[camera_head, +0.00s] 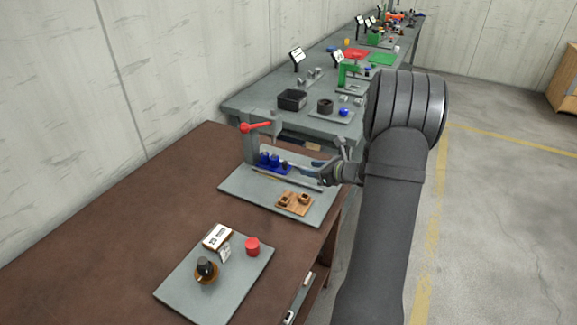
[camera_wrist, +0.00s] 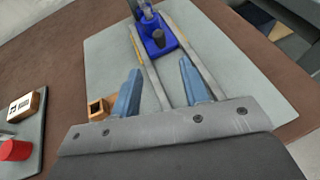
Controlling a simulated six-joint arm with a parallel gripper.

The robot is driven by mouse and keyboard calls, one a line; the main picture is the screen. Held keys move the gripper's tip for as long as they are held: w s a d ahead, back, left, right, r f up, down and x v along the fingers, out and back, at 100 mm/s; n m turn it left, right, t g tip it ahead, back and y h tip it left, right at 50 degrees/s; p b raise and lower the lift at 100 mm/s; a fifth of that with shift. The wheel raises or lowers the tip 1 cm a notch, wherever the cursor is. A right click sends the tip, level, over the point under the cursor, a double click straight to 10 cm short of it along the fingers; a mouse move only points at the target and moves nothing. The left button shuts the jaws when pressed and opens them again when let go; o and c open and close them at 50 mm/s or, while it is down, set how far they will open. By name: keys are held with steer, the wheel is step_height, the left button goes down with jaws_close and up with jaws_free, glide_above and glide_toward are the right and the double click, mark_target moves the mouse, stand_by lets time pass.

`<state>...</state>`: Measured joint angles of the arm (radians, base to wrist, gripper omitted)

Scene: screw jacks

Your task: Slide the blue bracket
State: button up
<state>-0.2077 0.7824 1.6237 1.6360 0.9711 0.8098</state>
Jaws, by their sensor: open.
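The blue bracket (camera_head: 285,169) sits on a grey plate (camera_head: 239,182) in the head view, at the foot of a grey jack frame (camera_head: 250,147) with a red handle (camera_head: 257,126). In the wrist view the blue bracket (camera_wrist: 149,48) is at the top, between two long rails (camera_wrist: 197,58), with a dark upright peg on it. My gripper (camera_head: 315,172) is to the right of the bracket in the head view. In the wrist view my gripper (camera_wrist: 159,66) has its two blue fingers apart, with the bracket beyond their tips. Nothing is between the fingers.
A wooden block with square sockets (camera_head: 294,203) lies on the plate's near side. On a nearer plate stand a white-topped box (camera_head: 217,237), a red cylinder (camera_head: 252,246) and a dark knob on a wooden base (camera_head: 206,269). The brown tabletop (camera_head: 130,220) is otherwise clear.

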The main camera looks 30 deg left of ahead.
mark_target(287, 165)
steer(key=x, duration=1.1)
steer(key=shift+a, duration=0.25)
jaws_close()
